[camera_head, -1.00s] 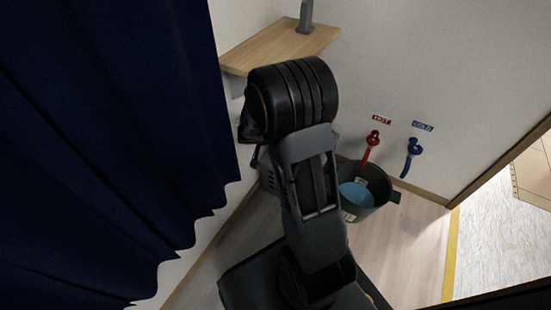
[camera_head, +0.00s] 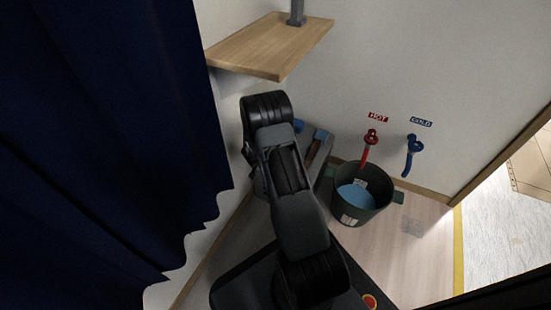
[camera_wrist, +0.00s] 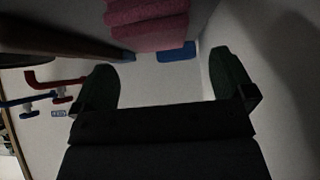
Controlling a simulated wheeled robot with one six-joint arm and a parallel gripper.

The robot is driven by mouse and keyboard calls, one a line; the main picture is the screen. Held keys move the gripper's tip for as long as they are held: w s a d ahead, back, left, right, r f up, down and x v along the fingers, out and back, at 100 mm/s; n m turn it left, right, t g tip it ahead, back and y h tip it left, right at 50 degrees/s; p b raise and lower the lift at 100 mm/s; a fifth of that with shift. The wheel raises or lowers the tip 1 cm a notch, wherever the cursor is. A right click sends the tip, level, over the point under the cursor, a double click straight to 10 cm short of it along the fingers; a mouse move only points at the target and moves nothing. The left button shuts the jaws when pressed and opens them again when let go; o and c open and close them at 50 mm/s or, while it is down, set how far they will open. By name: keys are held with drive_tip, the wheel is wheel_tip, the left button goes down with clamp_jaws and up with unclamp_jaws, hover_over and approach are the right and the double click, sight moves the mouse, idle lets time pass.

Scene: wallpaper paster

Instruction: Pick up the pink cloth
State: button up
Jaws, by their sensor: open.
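The pink cloth (camera_wrist: 148,22) shows at the top of the wrist view as a thick, folded or stacked shape. It lies beyond my open, empty gripper (camera_wrist: 166,82), whose two dark fingers are spread well apart. The cloth is apart from both fingers. In the head view my own arm hides the gripper, and I cannot see the cloth there.
A blue item (camera_wrist: 177,52) sits beside the cloth. In the head view, a brown-handled item (camera_head: 317,146) lies beyond my arm. A green bucket (camera_head: 377,212) stands on the floor below red (camera_head: 369,145) and blue (camera_head: 412,152) taps. A wooden shelf (camera_head: 262,48) and dark blue curtain (camera_head: 100,140) are close.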

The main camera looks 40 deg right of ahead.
drive_tip(key=shift+x, duration=2.75)
drive_tip(key=shift+s, duration=0.1)
drive_tip(key=c, duration=1)
drive_tip(key=shift+o, duration=0.2)
drive_tip(key=shift+r, duration=0.6)
drive_tip(key=s+a+r, duration=0.1)
drive_tip(key=r, duration=0.1)
drive_tip(key=s+r, duration=0.1)
drive_tip(key=r, duration=0.2)
drive_tip(key=s+a+r, duration=0.1)
drive_tip(key=s+r, duration=0.1)
drive_tip(key=shift+a+r, duration=0.35)
drive_tip(key=shift+a, duration=0.05)
drive_tip(key=s+a+r, duration=0.4)
drive_tip(key=s+a, duration=0.1)
drive_tip(key=s, duration=0.2)
drive_tip(key=shift+s, duration=0.25)
